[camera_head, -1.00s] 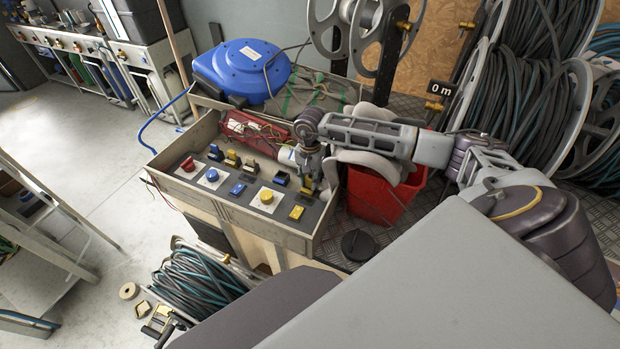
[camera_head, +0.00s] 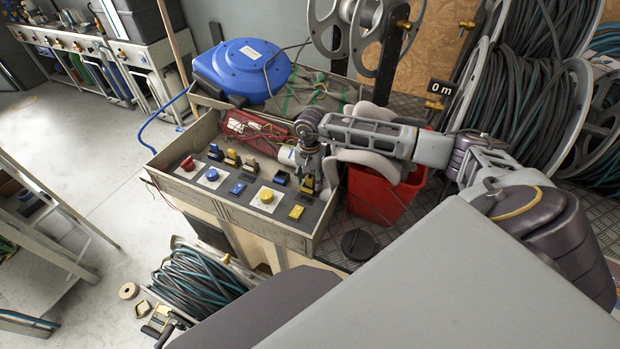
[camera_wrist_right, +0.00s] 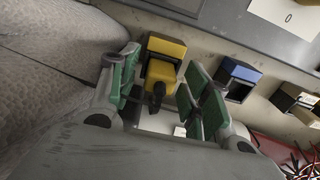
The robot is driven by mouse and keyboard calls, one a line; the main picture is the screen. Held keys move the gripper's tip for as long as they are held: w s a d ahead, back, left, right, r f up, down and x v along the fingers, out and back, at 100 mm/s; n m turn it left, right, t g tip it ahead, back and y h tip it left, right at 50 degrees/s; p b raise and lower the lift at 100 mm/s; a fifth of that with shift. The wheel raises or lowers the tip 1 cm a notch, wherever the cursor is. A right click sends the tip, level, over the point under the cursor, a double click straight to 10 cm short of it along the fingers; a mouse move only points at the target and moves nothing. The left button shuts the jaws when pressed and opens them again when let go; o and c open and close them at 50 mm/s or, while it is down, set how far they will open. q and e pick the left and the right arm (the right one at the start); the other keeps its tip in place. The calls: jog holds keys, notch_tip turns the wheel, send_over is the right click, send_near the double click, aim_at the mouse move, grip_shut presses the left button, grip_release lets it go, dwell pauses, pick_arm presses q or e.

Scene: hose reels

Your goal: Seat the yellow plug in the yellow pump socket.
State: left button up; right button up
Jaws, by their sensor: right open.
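My right gripper (camera_head: 308,176) points down over the right end of the control panel (camera_head: 228,202). In the right wrist view the green-padded fingers (camera_wrist_right: 163,76) stand apart, one on each side of a yellow block with a black end (camera_wrist_right: 166,50). A dark stub sticks out of it toward the palm. I cannot tell whether this is the yellow plug alone or the plug with a socket, nor whether the pads touch it. My left gripper is not in view.
A blue block (camera_wrist_right: 240,76) stands beside the yellow one. A red bin (camera_head: 378,196) stands close right of the gripper. A blue reel (camera_head: 241,70) sits behind.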

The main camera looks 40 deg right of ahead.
aim_at(310, 177)
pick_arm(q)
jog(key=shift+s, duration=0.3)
pick_arm(e)
jog(key=shift+r, duration=0.1)
jog(key=shift+r, duration=0.5)
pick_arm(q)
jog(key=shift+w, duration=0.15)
pick_arm(e)
notch_tip(310, 177, up, 11)
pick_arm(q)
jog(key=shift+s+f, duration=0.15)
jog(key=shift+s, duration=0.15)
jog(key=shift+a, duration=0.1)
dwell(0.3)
